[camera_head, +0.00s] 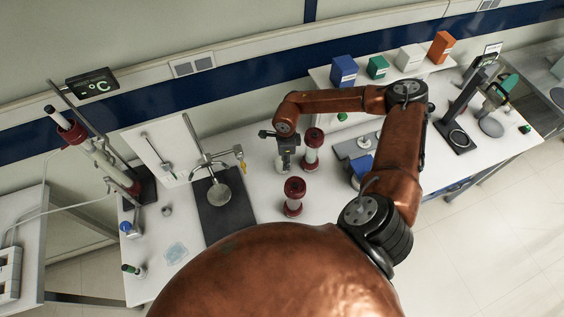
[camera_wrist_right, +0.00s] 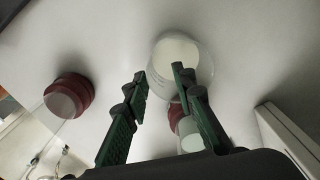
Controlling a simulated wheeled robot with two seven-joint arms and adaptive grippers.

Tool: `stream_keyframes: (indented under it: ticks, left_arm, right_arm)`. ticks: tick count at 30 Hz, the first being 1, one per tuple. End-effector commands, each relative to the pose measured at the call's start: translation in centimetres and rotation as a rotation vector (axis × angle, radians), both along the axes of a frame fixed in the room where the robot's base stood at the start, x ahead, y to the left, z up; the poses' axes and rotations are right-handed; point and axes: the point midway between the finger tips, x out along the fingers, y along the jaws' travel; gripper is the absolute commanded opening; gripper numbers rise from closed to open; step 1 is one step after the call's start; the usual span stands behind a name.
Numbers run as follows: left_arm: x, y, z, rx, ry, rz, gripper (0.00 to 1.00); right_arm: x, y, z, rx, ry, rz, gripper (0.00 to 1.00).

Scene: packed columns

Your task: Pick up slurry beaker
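The slurry beaker (camera_wrist_right: 172,52) is a clear glass vessel with off-white contents, standing on the white bench. In the right wrist view it lies beyond my fingertips, more to the right finger's side, and that fingertip overlaps its near edge. My right gripper (camera_wrist_right: 160,82) is open with nothing clearly between its fingers; contact with the beaker cannot be told. In the head view the right gripper (camera_head: 287,150) points down at the bench, and the beaker is mostly hidden around and below it. My left gripper is not in view.
A red-ended column (camera_head: 313,150) stands close right of the gripper, and another (camera_head: 293,197) stands in front. Several coloured boxes (camera_head: 344,71) sit on a rear shelf.

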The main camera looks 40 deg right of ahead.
Motion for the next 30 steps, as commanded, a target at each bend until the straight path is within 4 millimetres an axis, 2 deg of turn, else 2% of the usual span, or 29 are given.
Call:
stream_keyframes:
  ticks: [8, 13, 22, 30]
  left_arm:
    - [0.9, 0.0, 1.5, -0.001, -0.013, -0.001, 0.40]
    - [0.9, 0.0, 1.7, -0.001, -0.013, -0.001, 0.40]
    - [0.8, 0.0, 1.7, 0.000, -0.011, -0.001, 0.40]
    - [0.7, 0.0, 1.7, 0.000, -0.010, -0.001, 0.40]
  right_arm:
    - [-0.3, 0.9, -3.2, 0.002, 0.003, 0.001, 0.24]
    - [-0.3, 0.8, -5.3, 0.000, 0.002, 0.000, 0.24]
    - [-0.3, 0.7, -5.8, 0.000, 0.000, 0.001, 0.24]
    - [-0.2, 0.7, -5.7, 0.000, 0.000, 0.001, 0.05]
